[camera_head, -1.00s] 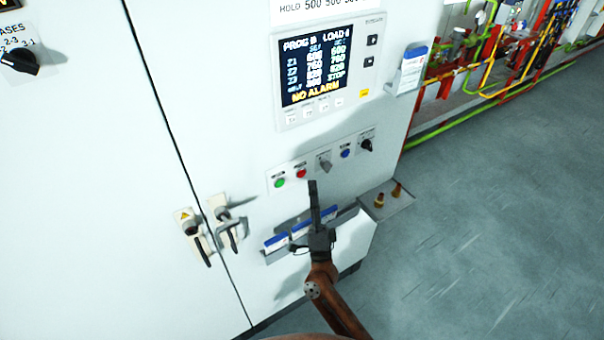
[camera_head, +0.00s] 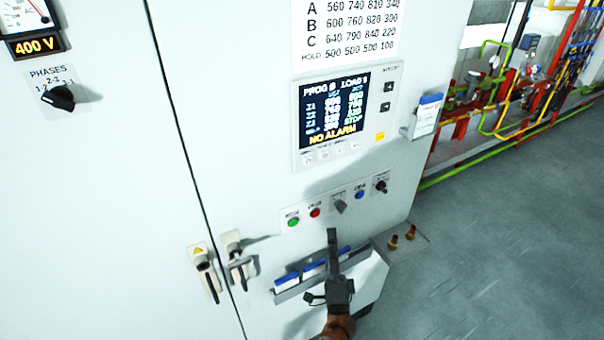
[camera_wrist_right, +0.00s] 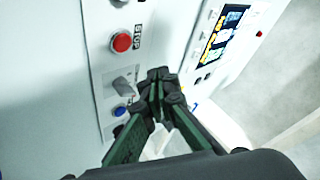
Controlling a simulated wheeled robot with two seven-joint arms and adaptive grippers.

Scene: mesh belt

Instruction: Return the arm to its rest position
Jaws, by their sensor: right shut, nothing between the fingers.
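My right gripper (camera_head: 332,238) is shut and empty. In the head view it points up in front of the white cabinet, just below the row of buttons and knobs. In the right wrist view the closed fingertips (camera_wrist_right: 158,76) show beside the grey selector knob (camera_wrist_right: 124,84) and the blue button (camera_wrist_right: 119,111). Contact with the panel cannot be told. The right arm (camera_head: 338,326) comes in from the bottom edge of the head view. My left gripper is in neither view.
The white cabinet (camera_head: 110,190) carries a screen (camera_head: 337,108), a green button (camera_head: 293,221), a red button (camera_head: 315,212) and two door handles (camera_head: 238,265). Open grey floor (camera_head: 510,230) is at right.

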